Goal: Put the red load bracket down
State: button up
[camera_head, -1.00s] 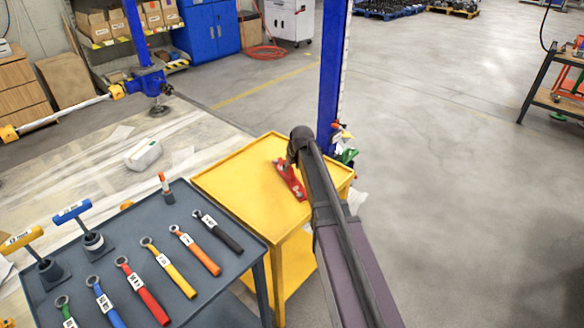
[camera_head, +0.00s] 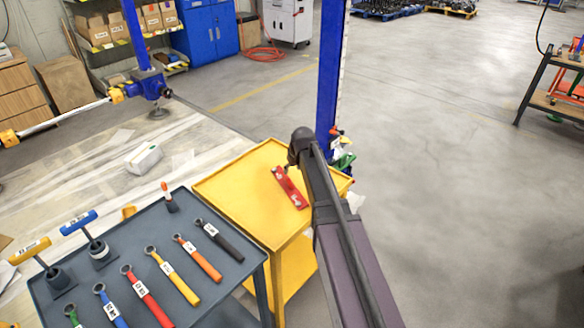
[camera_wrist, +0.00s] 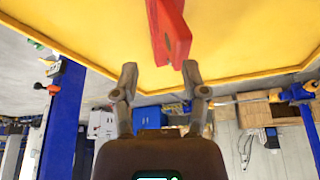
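The red load bracket (camera_head: 290,188) is a long red bar with holes. It appears to lie on the top of the yellow cart (camera_head: 235,190), near its right side. In the wrist view the bracket (camera_wrist: 168,30) shows over the yellow surface, just beyond the fingertips and closer to the right one. My gripper (camera_wrist: 159,74) has its two fingers spread apart with nothing clamped between them. In the head view my arm's end covers most of the gripper, just above the bracket's far end.
A dark grey cart (camera_head: 130,265) with several coloured wrenches stands left of the yellow cart. A blue post (camera_head: 331,75) rises behind it, with bottles (camera_head: 343,155) at its foot. The yellow top left of the bracket is clear. Open floor lies to the right.

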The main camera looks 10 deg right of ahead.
jog(key=p+v, duration=0.6)
jog(key=v, duration=0.1)
jog(key=shift+r, duration=0.2)
jog(key=shift+s, duration=0.15)
dwell(0.6)
jog(key=s+a+m+g, duration=0.1)
jog(key=s+a+g, duration=0.1)
jog(key=s, duration=1)
jog(key=s+a+f+m+g+h, duration=0.1)
jog(key=s+g, duration=0.1)
jog(key=s, duration=1)
jog(key=shift+s+a+f+m, duration=0.25)
jog(key=shift+s+a+m, duration=0.05)
jog(key=shift+s+a, duration=0.1)
jog(key=shift+w+r, duration=0.1)
notch_tip(320, 180, up, 5)
jog(key=p, duration=0.5)
